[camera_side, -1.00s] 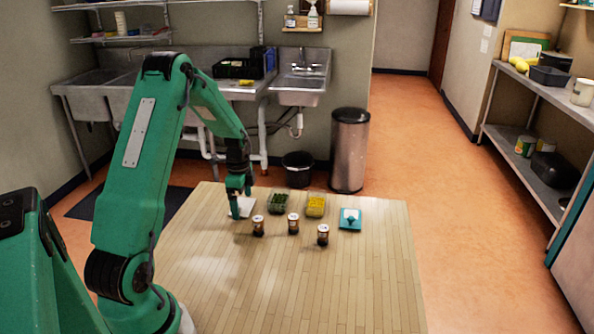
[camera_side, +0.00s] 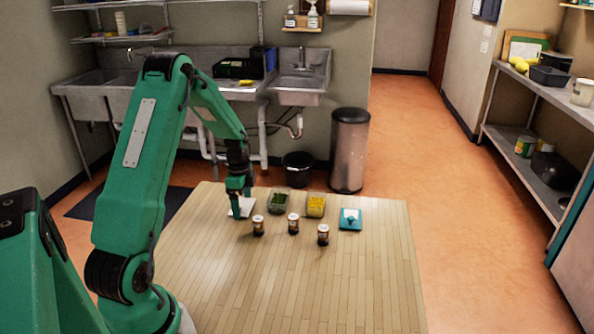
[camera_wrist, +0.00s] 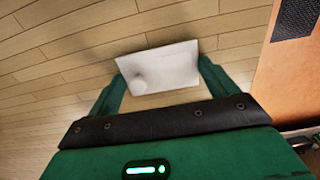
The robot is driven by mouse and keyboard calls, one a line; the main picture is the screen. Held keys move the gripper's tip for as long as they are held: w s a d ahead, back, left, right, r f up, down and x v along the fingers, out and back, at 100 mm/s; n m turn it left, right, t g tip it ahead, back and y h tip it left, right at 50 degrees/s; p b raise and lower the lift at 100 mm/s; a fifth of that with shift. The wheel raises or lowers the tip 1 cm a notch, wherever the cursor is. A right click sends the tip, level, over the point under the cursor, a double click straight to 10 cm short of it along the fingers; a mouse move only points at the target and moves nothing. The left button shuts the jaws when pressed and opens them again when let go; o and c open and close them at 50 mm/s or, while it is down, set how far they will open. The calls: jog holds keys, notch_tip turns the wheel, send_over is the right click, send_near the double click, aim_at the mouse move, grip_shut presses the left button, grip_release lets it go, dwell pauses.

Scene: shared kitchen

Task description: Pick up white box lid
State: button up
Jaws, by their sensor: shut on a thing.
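The white box lid (camera_side: 248,207) is a flat, pale rectangle at the far left part of the wooden table. In the wrist view the lid (camera_wrist: 160,68) lies between my two green fingers and has a small round raised or shaded spot near its left side. My gripper (camera_side: 238,210) points down at the lid and is shut on it. The wrist view shows my gripper (camera_wrist: 163,78) with a finger at each side of the lid. The lid is at or very near the table surface; any gap under it cannot be told. My fingers hide part of it in the side view.
Clear containers of green (camera_side: 279,202) and yellow (camera_side: 316,205) food stand right of the lid. Small dark jars with pale lids (camera_side: 258,225) (camera_side: 293,223) (camera_side: 323,235) stand in front. A teal-and-white item (camera_side: 350,219) lies further right. The table's near part (camera_side: 300,290) is clear.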

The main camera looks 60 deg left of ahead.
jog(key=shift+r, duration=0.1)
jog(key=shift+r, duration=0.45)
notch_tip(320, 180, up, 3)
jog(key=shift+r, duration=0.15)
jog(key=w+d+r, duration=0.2)
jog(key=d+r, duration=0.4)
jog(key=d, duration=0.5)
jog(key=shift+d+r, duration=0.3)
